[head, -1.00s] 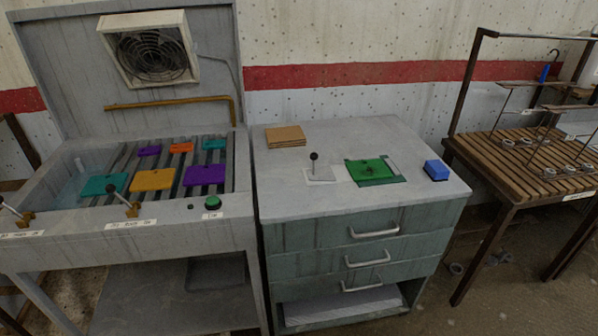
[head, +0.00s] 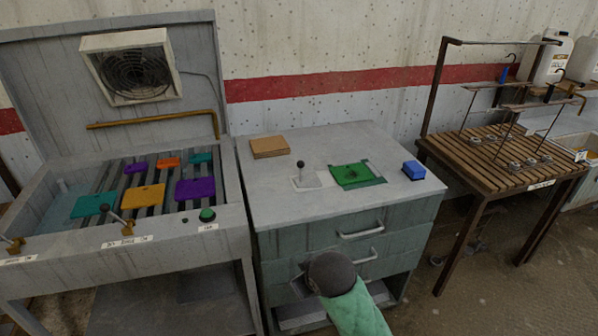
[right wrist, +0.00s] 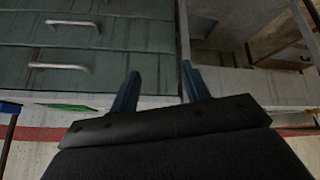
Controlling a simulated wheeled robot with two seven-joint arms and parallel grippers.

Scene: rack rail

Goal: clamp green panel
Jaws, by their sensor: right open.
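The green panel (head: 351,176) lies flat on a darker green base on top of the grey drawer cabinet (head: 270,200). A lever with a black knob (head: 300,164) stands on a pale plate just left of the panel. My left gripper is out of view.
A blue block (head: 413,170) sits right of the panel, and brown boards (head: 269,147) lie at the back left of the cabinet top. A bench with coloured panels (head: 144,197) stands left. A slatted wooden table (head: 490,160) stands right, across a gap.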

